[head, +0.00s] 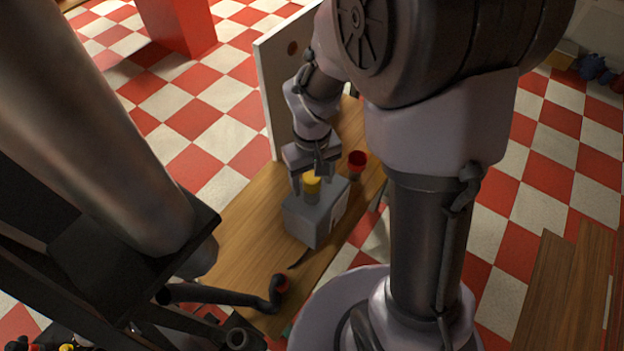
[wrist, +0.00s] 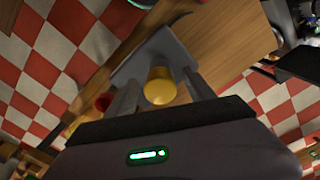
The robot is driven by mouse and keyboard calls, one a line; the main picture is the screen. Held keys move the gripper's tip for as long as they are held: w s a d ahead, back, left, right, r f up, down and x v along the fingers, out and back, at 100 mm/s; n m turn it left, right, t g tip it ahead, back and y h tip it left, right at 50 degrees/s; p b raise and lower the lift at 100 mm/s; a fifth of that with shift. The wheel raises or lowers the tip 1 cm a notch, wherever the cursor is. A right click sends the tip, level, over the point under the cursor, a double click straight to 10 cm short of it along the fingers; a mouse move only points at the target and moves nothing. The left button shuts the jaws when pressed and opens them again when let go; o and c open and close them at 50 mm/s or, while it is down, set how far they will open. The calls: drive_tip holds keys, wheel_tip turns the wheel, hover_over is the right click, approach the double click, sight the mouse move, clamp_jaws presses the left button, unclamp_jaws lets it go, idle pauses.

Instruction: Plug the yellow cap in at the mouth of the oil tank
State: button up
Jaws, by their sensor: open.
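The yellow cap (head: 312,183) sits at the top of the grey oil tank (head: 318,216), which stands on the wooden bench. In the wrist view the cap (wrist: 160,86) lies between my two open fingers, with the tank (wrist: 150,52) behind it. My gripper (head: 310,180) points down over the tank, one finger on each side of the cap. It also shows in the wrist view (wrist: 163,98). I cannot tell whether the fingers touch the cap. The tank's mouth is hidden under the cap, so how deep the cap sits cannot be seen.
A red cup-like piece (head: 357,160) stands close behind the tank. A white upright panel (head: 280,90) rises at the back of the wooden bench (head: 245,235). A dark pipe with a red end (head: 278,285) lies at the bench's front. Bare wood is left of the tank.

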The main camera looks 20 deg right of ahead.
sight(312, 177)
wheel_tip(312, 177, up, 17)
drive_tip(key=p, duration=0.7)
drive_tip(key=s+a+r+m+t+y, duration=0.1)
drive_tip(key=s+a+r+m+t, duration=0.1)
drive_tip(key=s+r, duration=0.3)
drive_tip(key=s+a+r+m+t+y, duration=0.1)
drive_tip(key=s+a+r+m+t, duration=0.1)
drive_tip(key=s+r, duration=0.4)
drive_tip(key=shift+s+m+t, duration=0.8)
drive_tip(key=shift+s+t, duration=0.05)
drive_tip(key=shift+t, duration=0.05)
